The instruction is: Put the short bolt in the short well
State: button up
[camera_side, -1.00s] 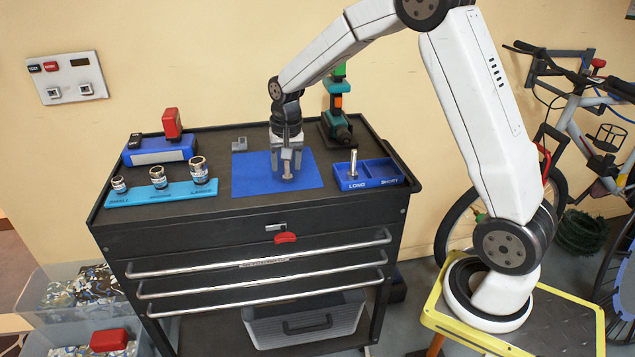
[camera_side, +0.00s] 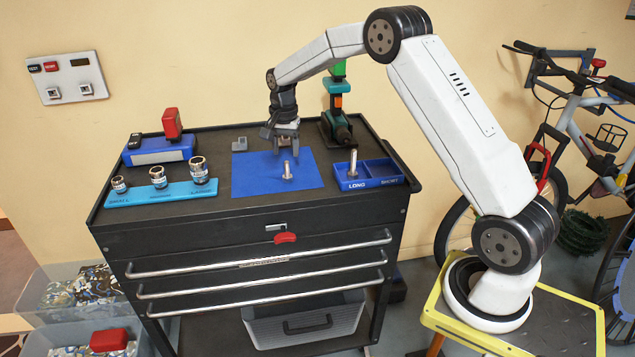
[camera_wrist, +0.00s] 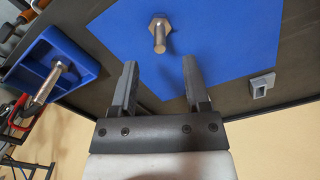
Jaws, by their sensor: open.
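The short bolt (camera_side: 287,170) stands upright, head down, on the blue mat (camera_side: 250,180). In the wrist view the bolt (camera_wrist: 160,34) shows its hex head and shank, beyond the fingertips and midway between them. My gripper (camera_side: 281,148) is open and empty, above and behind the bolt, not touching it; the open fingers also show in the wrist view (camera_wrist: 160,68). The blue two-well tray (camera_side: 374,184) is right of the mat. Its LONG well holds a longer bolt (camera_side: 353,162) standing up. Its SHORT well (camera_side: 384,169) looks empty.
A teal socket holder (camera_side: 135,196) with three sockets is at the left, with a blue box (camera_side: 160,150) behind it. A small grey block (camera_side: 239,144) sits at the mat's back left corner. A green and teal drill (camera_side: 337,115) stands behind the tray.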

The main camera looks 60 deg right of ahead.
aim_at(286, 162)
jog(key=shift+f, duration=0.7)
jog(key=shift+f, duration=0.1)
jog(key=shift+f, duration=2.5)
grip_shut()
